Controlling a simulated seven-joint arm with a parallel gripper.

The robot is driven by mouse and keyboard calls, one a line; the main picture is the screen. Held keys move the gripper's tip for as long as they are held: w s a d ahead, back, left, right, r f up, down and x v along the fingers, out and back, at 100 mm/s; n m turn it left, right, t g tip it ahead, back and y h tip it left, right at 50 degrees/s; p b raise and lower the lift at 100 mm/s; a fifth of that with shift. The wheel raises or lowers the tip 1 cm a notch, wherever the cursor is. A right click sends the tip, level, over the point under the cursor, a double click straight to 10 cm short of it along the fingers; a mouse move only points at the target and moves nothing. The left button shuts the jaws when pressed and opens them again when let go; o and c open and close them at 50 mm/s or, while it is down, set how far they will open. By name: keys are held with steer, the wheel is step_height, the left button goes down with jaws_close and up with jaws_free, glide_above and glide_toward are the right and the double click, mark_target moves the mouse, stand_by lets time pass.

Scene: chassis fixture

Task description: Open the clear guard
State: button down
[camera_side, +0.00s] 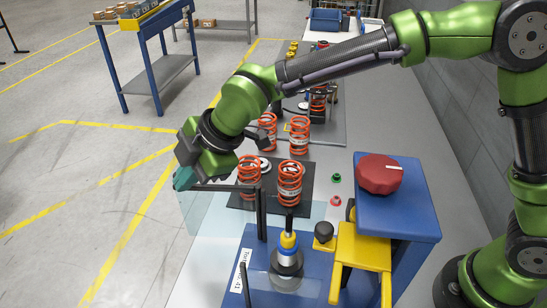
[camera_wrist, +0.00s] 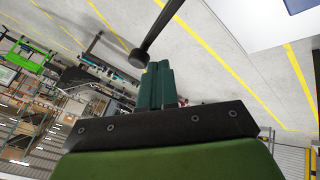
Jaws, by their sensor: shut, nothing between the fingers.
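The clear guard (camera_side: 205,213) is a see-through panel at the left edge of the blue fixture in the side view. It reaches out past the table edge, over the floor. A dark bar (camera_side: 228,188) runs from near my gripper to a dark upright post (camera_side: 262,215). My gripper (camera_side: 184,179) is at the outer left end of this bar, its teal fingers shut with nothing between them. In the wrist view the shut fingers (camera_wrist: 160,84) are beside a dark rod with a round end (camera_wrist: 138,57). I cannot tell whether they touch it.
The blue fixture (camera_side: 318,262) holds a yellow-and-blue part (camera_side: 288,243) on a grey base. A yellow bracket (camera_side: 362,247) and a blue box with a red knob (camera_side: 379,174) are to the right. Orange springs (camera_side: 290,180) stand behind on a dark mat. Open floor is left.

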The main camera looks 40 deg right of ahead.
steer(key=s+d+r, duration=0.3)
steer(key=s+r, duration=0.5)
steer(key=s, duration=0.1)
steer(key=s+d+m+t+h, duration=0.1)
steer(key=d+m+t+h, duration=0.15)
steer(key=d+m, duration=1.05)
steer(key=s+d+f+m, duration=0.1)
steer(key=s+d+m, duration=0.2)
steer(key=d, duration=0.3)
steer(key=s+d+f+m, duration=0.1)
steer(key=s+d+m, duration=0.2)
steer(key=d, duration=0.3)
steer(key=s+d+m+h, duration=0.1)
steer(key=s+d+m, duration=0.1)
steer(key=d+m, duration=0.2)
steer(key=shift+s+d+f, duration=0.4)
steer(key=shift+d, duration=0.5)
